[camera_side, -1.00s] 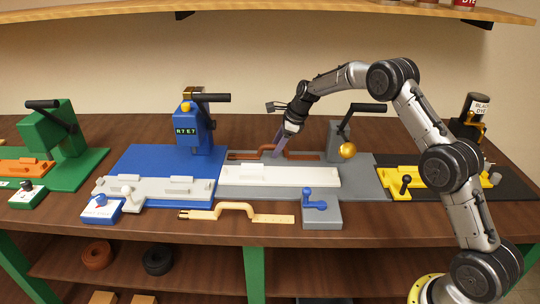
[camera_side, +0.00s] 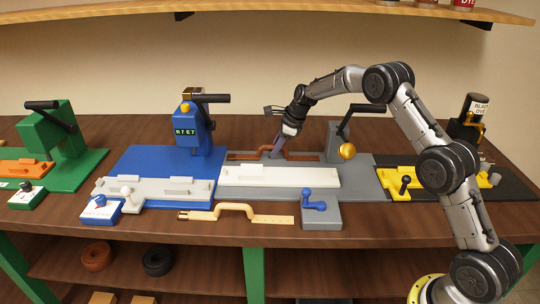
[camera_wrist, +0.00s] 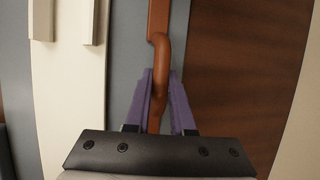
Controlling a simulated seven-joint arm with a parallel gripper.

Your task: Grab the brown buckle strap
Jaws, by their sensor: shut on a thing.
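The brown buckle strap (camera_side: 300,155) lies along the back of the grey station, behind the long white block, with a raised loop in its middle. My gripper (camera_side: 276,153) points down at the left part of this loop. In the wrist view, the two purple fingers of my gripper (camera_wrist: 160,95) stand on either side of the brown strap (camera_wrist: 162,50) and are shut on it. The part of the strap below the fingers is hidden by the gripper body.
The white block (camera_side: 280,176) lies in front of the strap. A grey post with a black lever (camera_side: 365,108) and a gold ball (camera_side: 347,151) stands to the right. A tan strap (camera_side: 235,212) lies at the table's front. The blue press (camera_side: 192,130) stands to the left.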

